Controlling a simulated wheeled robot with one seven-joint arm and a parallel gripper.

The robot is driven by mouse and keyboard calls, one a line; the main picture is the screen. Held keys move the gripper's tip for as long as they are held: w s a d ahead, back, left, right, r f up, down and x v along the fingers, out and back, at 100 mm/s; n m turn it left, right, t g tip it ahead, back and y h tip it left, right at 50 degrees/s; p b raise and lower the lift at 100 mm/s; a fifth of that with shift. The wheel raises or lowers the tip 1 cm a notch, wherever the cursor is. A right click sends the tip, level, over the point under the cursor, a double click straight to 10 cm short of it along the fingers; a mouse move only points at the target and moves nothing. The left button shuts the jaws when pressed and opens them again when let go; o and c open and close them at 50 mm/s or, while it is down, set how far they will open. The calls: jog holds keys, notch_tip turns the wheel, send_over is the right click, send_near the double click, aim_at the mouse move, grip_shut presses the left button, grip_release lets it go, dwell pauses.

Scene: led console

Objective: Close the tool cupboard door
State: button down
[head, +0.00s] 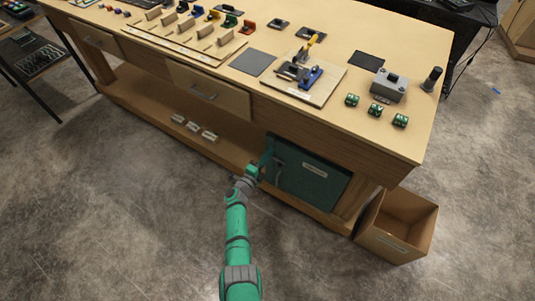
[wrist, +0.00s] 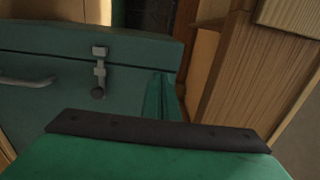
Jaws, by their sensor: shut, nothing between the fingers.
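The tool cupboard is the green cabinet under the right part of the workbench. Its green door (head: 308,182) has a pale label and a grey handle near its left edge. In the wrist view the green door (wrist: 50,110) shows a grey bar handle (wrist: 28,82) and a metal latch (wrist: 99,70). A dark space shows behind its upper edge; I cannot tell how wide the door stands open. My gripper (head: 252,170) is shut and empty, low in front of the cupboard's left side. Its green end fills the bottom of the wrist view. Contact with the door cannot be told.
The wooden workbench (head: 385,140) carries boards, blocks and a grey box on top. Small pale items lie on its lower shelf left of the cupboard. An open cardboard box (head: 398,222) stands on the floor at right. The concrete floor in front is clear.

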jog(key=a, duration=1.1)
jog(key=shift+s+a, duration=0.15)
jog(key=shift+a, duration=0.15)
dwell(0.4)
